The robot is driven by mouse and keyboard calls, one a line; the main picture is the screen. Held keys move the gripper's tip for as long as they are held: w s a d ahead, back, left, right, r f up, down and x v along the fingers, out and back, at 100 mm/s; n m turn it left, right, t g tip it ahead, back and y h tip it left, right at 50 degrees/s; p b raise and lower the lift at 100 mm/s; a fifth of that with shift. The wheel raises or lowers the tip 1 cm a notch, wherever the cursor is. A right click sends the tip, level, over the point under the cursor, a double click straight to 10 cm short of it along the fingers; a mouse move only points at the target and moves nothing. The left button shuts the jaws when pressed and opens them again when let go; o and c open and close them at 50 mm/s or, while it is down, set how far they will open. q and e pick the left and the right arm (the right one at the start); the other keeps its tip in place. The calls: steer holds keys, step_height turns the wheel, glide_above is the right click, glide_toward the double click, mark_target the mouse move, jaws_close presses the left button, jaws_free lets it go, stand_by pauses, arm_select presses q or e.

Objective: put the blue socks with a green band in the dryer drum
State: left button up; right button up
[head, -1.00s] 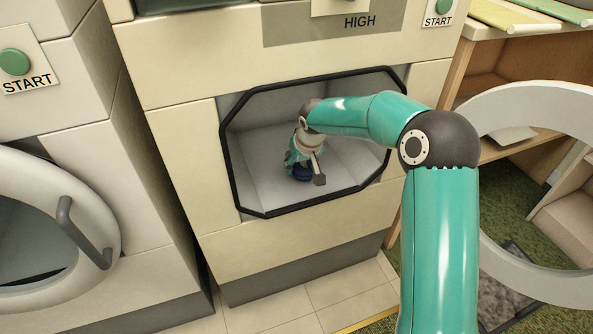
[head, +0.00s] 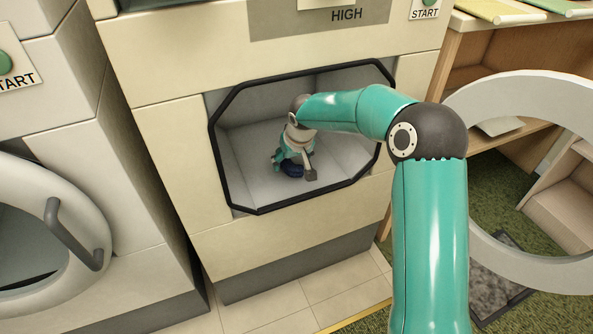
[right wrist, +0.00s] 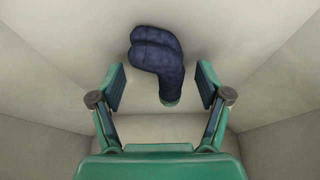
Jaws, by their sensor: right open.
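The blue socks (right wrist: 157,58) lie on the pale floor of the dryer drum, between and just beyond my open right fingers in the right wrist view. A small green edge shows at their near end. In the head view the socks (head: 292,170) show as a dark blue patch under my right gripper (head: 296,172). My right gripper (right wrist: 160,88) is open, with a finger on each side of the socks' near end and a gap to each. The dryer drum (head: 340,120) is open, with a black eight-sided rim. My left gripper is not in view.
The round dryer door (head: 465,210) stands open at the right, behind my right arm. A washer with a round door (head: 50,235) stands at the left. Wooden shelving (head: 480,60) is at the back right. The drum is otherwise empty.

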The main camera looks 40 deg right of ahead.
mark_target(292, 161)
steer(key=p+v, duration=0.2)
steer(key=v, duration=0.3)
steer(key=shift+s+a+r, duration=0.1)
steer(key=shift+s+r, duration=0.2)
steer(key=s+a, duration=0.3)
steer(key=s, duration=0.8)
steer(key=s+a+f+n+g+y, duration=0.1)
steer(key=s+a+f+g+y, duration=0.2)
steer(key=a+f, duration=1.05)
steer(key=s+a+f+y, duration=0.1)
steer(key=s+a+f, duration=0.3)
steer(key=s+f, duration=0.2)
steer(key=s+a+f+y, duration=0.1)
steer(key=s+a+f, duration=0.3)
steer(key=s+f, duration=0.2)
step_height(292, 161, down, 3)
steer(key=shift+s+r+g, duration=0.15)
steer(key=shift+g, duration=0.15)
steer(key=shift+a, duration=0.1)
